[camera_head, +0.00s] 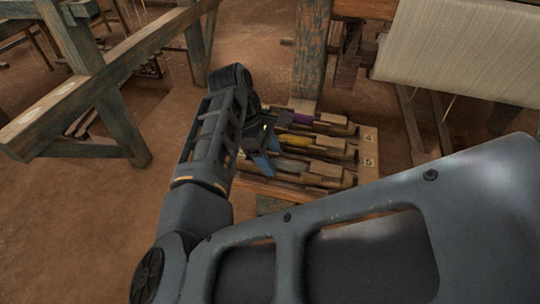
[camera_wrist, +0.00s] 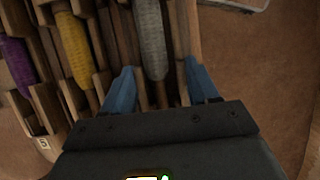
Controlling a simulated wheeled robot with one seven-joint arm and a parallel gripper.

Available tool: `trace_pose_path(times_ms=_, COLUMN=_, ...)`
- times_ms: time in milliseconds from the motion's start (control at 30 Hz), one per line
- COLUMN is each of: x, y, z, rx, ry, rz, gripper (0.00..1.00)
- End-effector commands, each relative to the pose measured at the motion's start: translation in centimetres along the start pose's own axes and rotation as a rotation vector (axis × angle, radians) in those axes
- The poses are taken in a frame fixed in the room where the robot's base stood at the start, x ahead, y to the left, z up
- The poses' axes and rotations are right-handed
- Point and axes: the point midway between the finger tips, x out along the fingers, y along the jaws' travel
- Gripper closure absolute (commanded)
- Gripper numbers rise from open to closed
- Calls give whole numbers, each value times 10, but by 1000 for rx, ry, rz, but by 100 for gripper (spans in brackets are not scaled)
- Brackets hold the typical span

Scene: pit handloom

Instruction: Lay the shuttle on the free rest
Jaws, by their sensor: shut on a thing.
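My gripper (camera_head: 262,163) is over the left, near part of a wooden rack in the head view. In the wrist view its blue fingers (camera_wrist: 160,88) stand on either side of a wooden shuttle wound with grey yarn (camera_wrist: 152,40), and it is shut on that shuttle. The grey shuttle also shows in the head view (camera_head: 293,166), in line with the others. A yellow-wound shuttle (camera_head: 295,141) and a purple-wound shuttle (camera_head: 301,117) lie farther back. I cannot tell whether the grey shuttle touches the rack, nor which rest is free.
The rack's right edge board (camera_head: 369,148) carries tags 4 and 5. A loom post (camera_head: 311,50) rises just behind the rack. A cloth roll (camera_head: 455,45) hangs at the upper right, and a wooden frame (camera_head: 110,75) stands at the left. Bare floor lies between.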

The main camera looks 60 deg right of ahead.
Motion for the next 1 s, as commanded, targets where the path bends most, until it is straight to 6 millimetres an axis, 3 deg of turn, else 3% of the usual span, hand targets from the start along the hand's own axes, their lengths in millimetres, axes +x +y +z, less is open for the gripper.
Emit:
trace_pose_path(times_ms=300, x=1, y=0, z=0, rx=0, ry=0, rz=0, gripper=81)
trace_pose_path(times_ms=333, x=1, y=0, z=0, rx=1, ry=0, rz=0, gripper=39)
trace_pose_path(times_ms=600, x=1, y=0, z=0, rx=0, ry=0, rz=0, gripper=13)
trace_pose_path(times_ms=1000, x=-7, y=0, z=2, rx=0, ry=2, rz=-1, gripper=11)
